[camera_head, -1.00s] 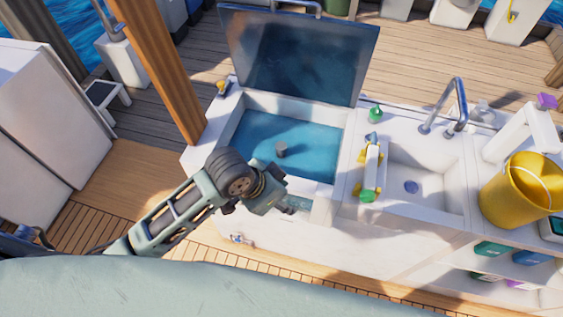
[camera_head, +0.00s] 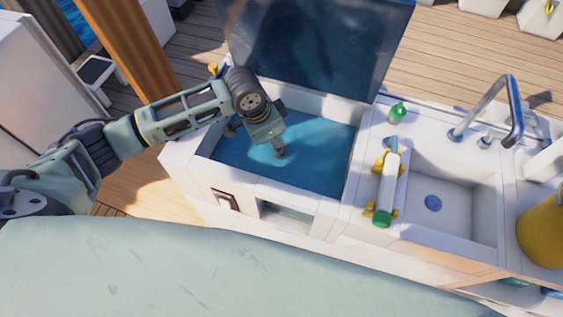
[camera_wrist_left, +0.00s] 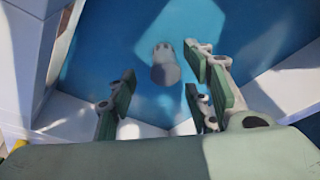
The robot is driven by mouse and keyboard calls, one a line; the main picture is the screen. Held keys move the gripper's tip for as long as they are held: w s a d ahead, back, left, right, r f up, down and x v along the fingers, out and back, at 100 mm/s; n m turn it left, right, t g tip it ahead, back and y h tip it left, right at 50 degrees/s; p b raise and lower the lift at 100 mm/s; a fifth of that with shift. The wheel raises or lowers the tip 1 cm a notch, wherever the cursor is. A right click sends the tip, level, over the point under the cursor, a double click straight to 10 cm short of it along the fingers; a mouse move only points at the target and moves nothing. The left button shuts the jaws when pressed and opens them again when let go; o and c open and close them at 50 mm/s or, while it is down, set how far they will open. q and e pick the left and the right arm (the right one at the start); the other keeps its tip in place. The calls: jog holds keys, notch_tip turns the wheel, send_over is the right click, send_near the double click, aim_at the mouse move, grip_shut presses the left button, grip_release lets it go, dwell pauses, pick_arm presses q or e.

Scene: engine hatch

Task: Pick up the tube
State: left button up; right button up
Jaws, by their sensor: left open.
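A short grey cylinder (camera_wrist_left: 165,68), which may be the tube, stands on the blue floor of the open hatch (camera_head: 312,158). In the left wrist view it is beyond the fingertips and roughly between them, apart from them. My left gripper (camera_wrist_left: 160,90) is open and empty. In the head view the left gripper (camera_head: 258,142) reaches over the hatch and points down. A grey piece at its lower end could be a finger or the cylinder; I cannot tell. A long white tube-shaped part (camera_head: 387,184) with a green end lies in yellow holders beside the sink. My right gripper is not in view.
The raised dark hatch lid (camera_head: 315,40) stands behind the opening. The hatch's white walls surround the blue floor. To the right are a sink (camera_head: 445,190), a tap (camera_head: 515,110), a green bottle (camera_head: 397,112) and a yellow bucket (camera_head: 543,230). A wooden post (camera_head: 130,45) stands at left.

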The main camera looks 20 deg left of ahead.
aim_at(280, 161)
pick_arm(q)
jog(key=x, duration=0.3)
jog(key=shift+w+f, duration=0.1)
jog(key=shift+f, duration=0.2)
jog(key=shift+x, duration=1.15)
jog(key=c, duration=0.9)
grip_shut()
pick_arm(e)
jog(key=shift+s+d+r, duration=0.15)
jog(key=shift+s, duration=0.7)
pick_arm(q)
jog(key=shift+r, duration=0.1)
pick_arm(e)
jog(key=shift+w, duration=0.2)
